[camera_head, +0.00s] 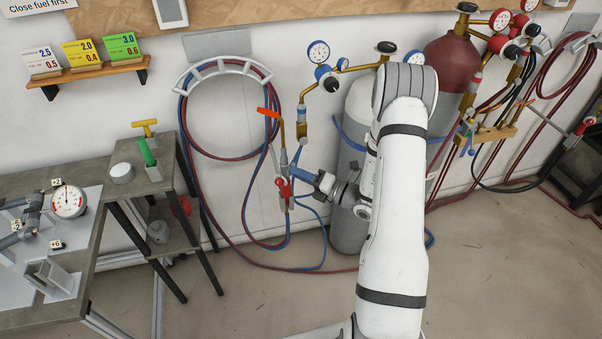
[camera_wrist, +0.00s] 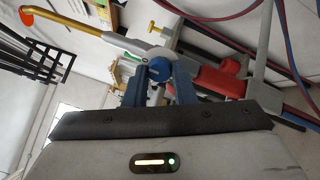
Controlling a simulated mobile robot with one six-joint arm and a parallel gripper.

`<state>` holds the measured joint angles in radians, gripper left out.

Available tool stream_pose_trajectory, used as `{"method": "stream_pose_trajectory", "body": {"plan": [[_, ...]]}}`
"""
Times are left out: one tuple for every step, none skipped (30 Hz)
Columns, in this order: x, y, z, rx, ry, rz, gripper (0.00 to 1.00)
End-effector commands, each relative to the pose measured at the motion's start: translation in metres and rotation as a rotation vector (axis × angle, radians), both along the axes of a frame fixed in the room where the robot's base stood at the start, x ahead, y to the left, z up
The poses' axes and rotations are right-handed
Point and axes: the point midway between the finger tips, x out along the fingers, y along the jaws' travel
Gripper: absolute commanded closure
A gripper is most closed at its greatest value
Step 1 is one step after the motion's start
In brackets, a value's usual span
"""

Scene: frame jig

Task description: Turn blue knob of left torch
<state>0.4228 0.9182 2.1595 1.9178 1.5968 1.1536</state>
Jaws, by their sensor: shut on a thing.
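The left torch (camera_head: 283,160) hangs upright by the wall, left of my arm. It has a brass neck with an orange tip at the top and a red knob (camera_wrist: 232,66) on its side. In the wrist view the torch (camera_wrist: 135,45) runs slanting across the picture. The blue knob (camera_wrist: 158,68) sits between the two blue fingers of my gripper (camera_wrist: 160,80), which is shut on it. In the head view my gripper (camera_head: 299,174) reaches the torch from the right; the blue knob cannot be told apart from the blue fingers there.
Red and blue hoses (camera_head: 183,120) loop on a wall rack behind the torch. Gas cylinders with gauges (camera_head: 352,215) stand close behind my arm. A second torch (camera_head: 468,135) is at the right. A small side table (camera_head: 125,200) stands left; the floor in front is clear.

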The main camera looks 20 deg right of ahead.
Motion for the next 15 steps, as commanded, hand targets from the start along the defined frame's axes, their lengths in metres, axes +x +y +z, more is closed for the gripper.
{"method": "stream_pose_trajectory", "body": {"plan": [[0.0000, 0.0000, 0.0000, 0.002, 0.002, 0.000, 0.99], [0.0000, 0.0000, -0.0001, 0.003, 0.003, 0.000, 0.99], [0.0000, 0.0000, -0.0001, 0.003, 0.004, 0.000, 0.99], [0.0000, 0.0000, -0.0002, 0.003, 0.004, 0.000, 0.99], [0.0000, 0.0000, -0.0002, 0.003, 0.004, 0.000, 0.99], [-0.0001, 0.0001, -0.0003, 0.003, 0.004, 0.000, 0.99], [-0.0001, 0.0001, -0.0003, 0.003, 0.004, 0.000, 0.99], [0.0000, 0.0000, -0.0002, 0.003, 0.003, 0.000, 0.99], [-0.0001, 0.0001, -0.0003, 0.003, 0.003, 0.000, 0.99], [-0.0001, 0.0001, -0.0003, 0.003, 0.003, 0.000, 0.99], [-0.0001, 0.0001, -0.0003, 0.003, 0.003, 0.000, 0.99], [-0.0001, 0.0001, -0.0003, 0.003, 0.003, 0.000, 0.74], [-0.0001, 0.0001, -0.0003, 0.003, 0.003, 0.000, 0.72], [-0.0001, 0.0001, -0.0003, 0.003, 0.003, 0.000, 0.69], [-0.0001, 0.0001, -0.0003, 0.003, 0.003, 0.000, 0.66]]}}
